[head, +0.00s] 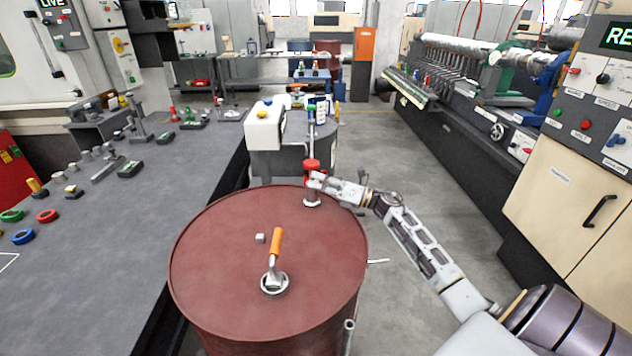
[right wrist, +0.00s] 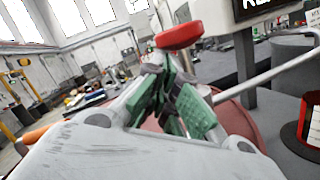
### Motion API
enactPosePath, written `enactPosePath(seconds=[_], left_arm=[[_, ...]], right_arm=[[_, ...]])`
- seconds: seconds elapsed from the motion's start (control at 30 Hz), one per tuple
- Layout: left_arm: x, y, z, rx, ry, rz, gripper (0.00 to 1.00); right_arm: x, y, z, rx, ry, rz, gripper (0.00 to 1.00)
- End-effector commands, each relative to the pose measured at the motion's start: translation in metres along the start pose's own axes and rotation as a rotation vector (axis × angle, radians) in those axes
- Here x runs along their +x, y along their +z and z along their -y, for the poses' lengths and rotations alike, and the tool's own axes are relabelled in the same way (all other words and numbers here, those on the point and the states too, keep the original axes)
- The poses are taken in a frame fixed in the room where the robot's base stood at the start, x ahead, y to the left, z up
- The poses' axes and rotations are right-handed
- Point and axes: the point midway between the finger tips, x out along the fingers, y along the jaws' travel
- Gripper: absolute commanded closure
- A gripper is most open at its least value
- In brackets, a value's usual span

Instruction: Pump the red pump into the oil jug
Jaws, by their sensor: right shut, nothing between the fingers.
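The red pump (head: 312,166) has a red top and a pale metal base and stands at the far edge of the dark red barrel lid (head: 215,235). Its red knob (right wrist: 179,36) shows at the top of the right wrist view. My right gripper (head: 316,181) is at the pump, just below the red top. In the right wrist view its green-padded fingers (right wrist: 170,90) are closed together below the knob, with nothing between them. Whether they touch the pump is unclear.
A grey workbench (head: 130,215) with several small items lies at left. A machine (head: 490,110) and cabinet (head: 570,190) stand at right. The floor between is clear.

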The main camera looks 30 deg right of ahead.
Motion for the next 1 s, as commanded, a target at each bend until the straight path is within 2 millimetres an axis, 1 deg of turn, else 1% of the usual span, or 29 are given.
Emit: enactPosePath(seconds=[0.27,0.8,1.0], left_arm=[[0.000,0.001,-0.001,0.000,0.001,0.002,1.00],[0.000,0.002,-0.001,0.000,0.001,0.003,1.00],[0.000,0.002,-0.001,0.000,0.001,0.003,1.00]], right_arm=[[-0.025,0.000,0.000,-0.001,-0.001,-0.001,1.00],[-0.091,0.000,0.001,0.001,-0.001,-0.001,1.00],[-0.108,0.000,0.000,0.001,0.000,0.000,1.00]])
